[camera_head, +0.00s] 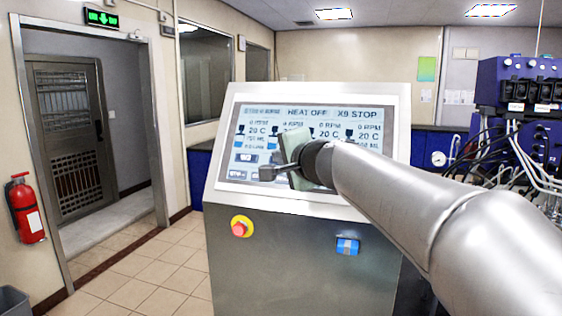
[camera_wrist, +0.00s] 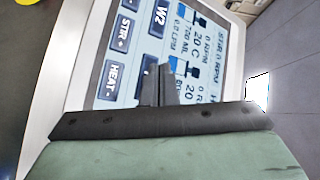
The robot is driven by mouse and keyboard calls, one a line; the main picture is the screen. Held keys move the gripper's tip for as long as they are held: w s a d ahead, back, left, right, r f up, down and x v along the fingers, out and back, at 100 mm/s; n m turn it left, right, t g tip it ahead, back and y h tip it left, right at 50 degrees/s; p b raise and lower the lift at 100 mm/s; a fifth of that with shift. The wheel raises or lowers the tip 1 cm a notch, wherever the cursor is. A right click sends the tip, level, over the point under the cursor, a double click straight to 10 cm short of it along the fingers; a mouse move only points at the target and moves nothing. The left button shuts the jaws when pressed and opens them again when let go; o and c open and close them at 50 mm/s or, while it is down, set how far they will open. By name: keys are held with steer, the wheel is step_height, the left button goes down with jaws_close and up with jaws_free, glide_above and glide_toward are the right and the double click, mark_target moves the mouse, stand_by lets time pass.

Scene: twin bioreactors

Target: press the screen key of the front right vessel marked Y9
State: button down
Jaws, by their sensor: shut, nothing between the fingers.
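The touch screen (camera_head: 305,116) on the console slopes towards me, with several vessel columns reading 0 RPM and 20 C. No key marked Y9 is legible in either view; my gripper and arm hide part of the lower screen. The wrist view shows the screen turned sideways, with a W2 key (camera_wrist: 159,20), a STIR+ key (camera_wrist: 122,34) and a HEAT- key (camera_wrist: 113,80). My gripper (camera_head: 268,173) is shut and empty over the lower left of the screen. In the wrist view its fingertips (camera_wrist: 158,72) cover part of another dark key. I cannot tell whether they touch the glass.
Below the screen, the console front carries a red stop button on a yellow base (camera_head: 241,227) and a blue part (camera_head: 347,246). A blue unit with cables and tubes (camera_head: 515,85) stands at the right. A fire extinguisher (camera_head: 26,208) hangs at the left.

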steer(key=shift+w, duration=0.1)
steer(key=shift+w+d+f+b, duration=0.15)
steer(key=shift+w+f+b, duration=0.15)
steer(key=shift+b, duration=0.1)
steer(key=shift+w+d+f+b, duration=0.1)
steer(key=shift+w+f+b, duration=0.05)
steer(key=shift+w+b, duration=0.15)
stand_by(0.8)
steer(key=shift+s, duration=0.1)
steer(key=shift+s+a+r+p, duration=0.3)
steer(key=shift+s+r, duration=0.15)
steer(key=shift+s, duration=0.1)
steer(key=shift+s, duration=0.1)
stand_by(0.3)
steer(key=s+p, duration=0.1)
steer(key=s+r, duration=0.1)
steer(key=s+a+r+p, duration=0.1)
steer(key=s, duration=0.1)
steer(key=shift+a+r+p, duration=0.1)
steer(key=shift+r+p, duration=0.15)
steer(key=shift+p, duration=0.05)
